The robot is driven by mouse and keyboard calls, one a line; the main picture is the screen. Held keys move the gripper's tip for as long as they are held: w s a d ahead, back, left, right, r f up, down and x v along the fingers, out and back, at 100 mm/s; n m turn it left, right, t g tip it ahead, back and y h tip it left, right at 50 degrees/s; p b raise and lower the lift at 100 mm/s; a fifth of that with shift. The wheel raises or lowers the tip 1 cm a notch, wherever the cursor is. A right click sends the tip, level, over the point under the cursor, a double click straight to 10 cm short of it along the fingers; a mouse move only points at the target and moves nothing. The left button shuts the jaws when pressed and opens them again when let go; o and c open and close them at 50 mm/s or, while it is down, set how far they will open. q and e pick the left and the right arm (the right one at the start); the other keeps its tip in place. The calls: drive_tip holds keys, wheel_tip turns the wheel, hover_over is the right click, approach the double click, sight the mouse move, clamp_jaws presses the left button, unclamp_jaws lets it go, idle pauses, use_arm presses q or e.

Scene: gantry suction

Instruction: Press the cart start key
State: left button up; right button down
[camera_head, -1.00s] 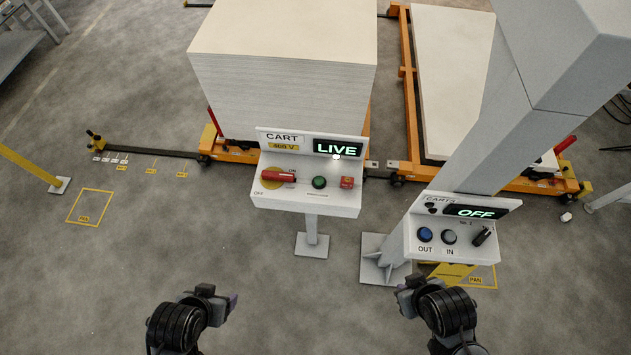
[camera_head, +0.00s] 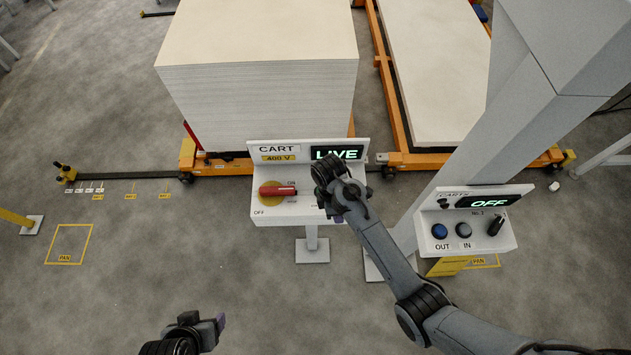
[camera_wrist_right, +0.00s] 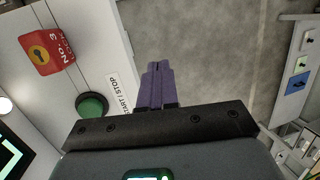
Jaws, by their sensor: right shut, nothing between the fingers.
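The white cart panel (camera_head: 262,222) stands on a post in the head view. It has a lit green display reading LIVE (camera_head: 337,154) and a red rotary handle (camera_head: 277,191) on a yellow disc. My right gripper (camera_head: 338,219) is shut and empty at the panel's right side and hides its buttons there. In the right wrist view, a round green button (camera_wrist_right: 91,105) sits beside a START / STOP label (camera_wrist_right: 119,92). The purple fingertips (camera_wrist_right: 157,66) appear just beyond that label, apart from the button. My left gripper (camera_head: 214,328) is low in the head view; its jaw opening is unclear.
A red keyhole block (camera_wrist_right: 47,53) is on the panel near the green button. A second panel (camera_head: 467,243) reading OFF, with OUT and IN buttons, stands right, by a grey column (camera_head: 455,165). A white sheet stack (camera_head: 258,105) is behind.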

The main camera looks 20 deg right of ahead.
drive_tip(key=w+a+r+t, duration=0.2)
drive_tip(key=w+r+t, duration=0.1)
drive_tip(key=w+r, duration=0.8)
drive_tip(key=shift+w+a+r+b, duration=0.3)
drive_tip(key=shift+w+b, duration=0.15)
drive_tip(key=shift+w, duration=0.1)
drive_tip(key=shift+f, duration=0.1)
drive_tip(key=f, duration=0.4)
drive_tip(key=f+p, duration=0.1)
drive_tip(key=f, duration=0.3)
drive_tip(key=d+f+p, duration=0.1)
drive_tip(key=f, duration=0.3)
drive_tip(key=shift+s+d, duration=0.1)
drive_tip(key=shift+s, duration=0.1)
drive_tip(key=shift+f, duration=0.9)
